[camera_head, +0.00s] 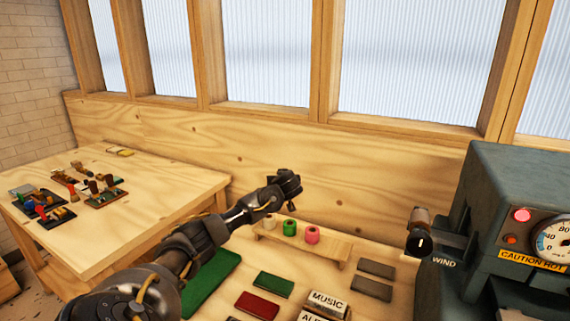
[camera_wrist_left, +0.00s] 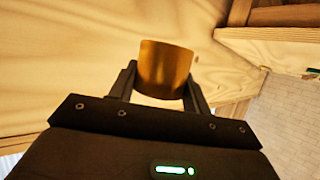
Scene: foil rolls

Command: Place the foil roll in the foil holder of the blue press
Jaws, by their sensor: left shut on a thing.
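My left gripper (camera_head: 288,183) is raised above the back of the workbench, near the plank wall. In the left wrist view its two fingers are shut on a gold-brown foil roll (camera_wrist_left: 164,68). The roll is hard to make out in the head view. A blue-grey machine (camera_head: 490,190) stands at the right, with a dial, a red light and "CAUTION HOT" and "WIND" labels. A dark knob with a brownish cylinder (camera_head: 421,216) sticks out on its left side. I cannot make out a foil holder for certain. My right gripper is not in view.
A low wooden rack (camera_head: 335,250) holds cream (camera_head: 270,222), green (camera_head: 289,227) and pink (camera_head: 312,234) rolls. Green and dark red blocks (camera_head: 257,304), grey slabs (camera_head: 377,268) and a "MUSIC" block (camera_head: 327,301) lie on the bench. A side table (camera_head: 150,188) carries several small tools.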

